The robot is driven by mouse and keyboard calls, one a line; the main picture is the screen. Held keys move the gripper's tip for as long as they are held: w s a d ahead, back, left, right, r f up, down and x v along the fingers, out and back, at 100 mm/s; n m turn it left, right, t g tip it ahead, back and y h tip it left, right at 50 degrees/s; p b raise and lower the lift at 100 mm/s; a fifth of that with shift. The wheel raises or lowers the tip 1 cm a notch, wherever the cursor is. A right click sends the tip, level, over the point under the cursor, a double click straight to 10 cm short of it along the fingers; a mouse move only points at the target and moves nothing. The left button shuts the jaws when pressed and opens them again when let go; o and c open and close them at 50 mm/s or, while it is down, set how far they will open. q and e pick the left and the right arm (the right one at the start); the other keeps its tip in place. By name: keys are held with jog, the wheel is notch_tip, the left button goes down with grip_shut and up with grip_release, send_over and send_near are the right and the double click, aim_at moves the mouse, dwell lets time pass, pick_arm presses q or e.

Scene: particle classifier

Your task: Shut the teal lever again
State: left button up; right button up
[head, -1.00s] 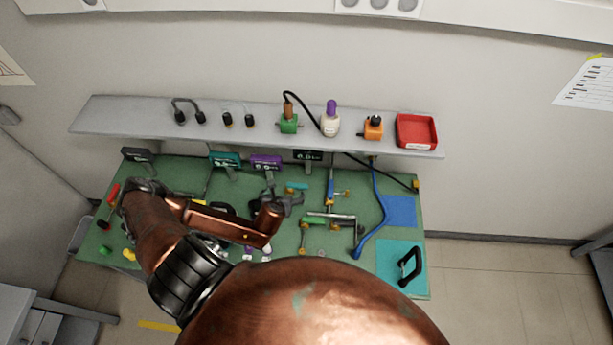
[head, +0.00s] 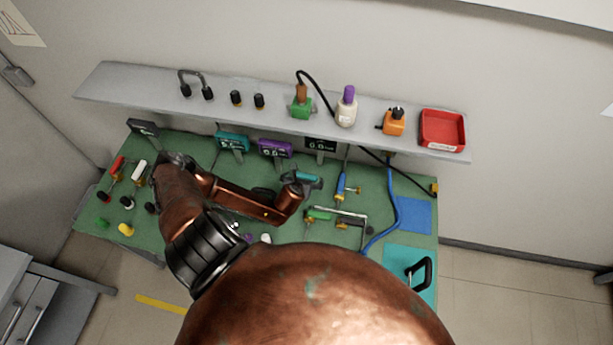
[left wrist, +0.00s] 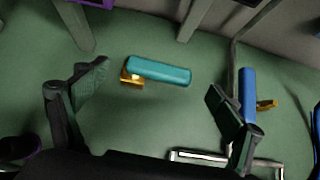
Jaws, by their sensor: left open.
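The teal lever (left wrist: 160,70) has a rounded teal handle on a brass fitting (left wrist: 133,80); it lies crosswise over the green bench top in the left wrist view. In the head view the teal lever (head: 308,177) is partly hidden by my left gripper (head: 299,184). In the left wrist view my left gripper (left wrist: 158,84) is open, with one finger on each side of the lever and clear space between them. The lever appears beyond the fingertips, and I see no contact. My right gripper is not in view.
A blue lever (left wrist: 248,92) with a brass part stands close to the right finger. A metal pipe frame (head: 340,211) with a green lever (head: 318,215) lies to the right. Teal (head: 232,143) and purple (head: 275,149) displays stand behind, below the grey shelf (head: 210,107).

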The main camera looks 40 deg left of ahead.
aim_at(306, 175)
pick_arm(q)
jog(key=shift+x, duration=1.85)
jog(key=shift+c, duration=0.6)
jog(key=c, duration=1.6)
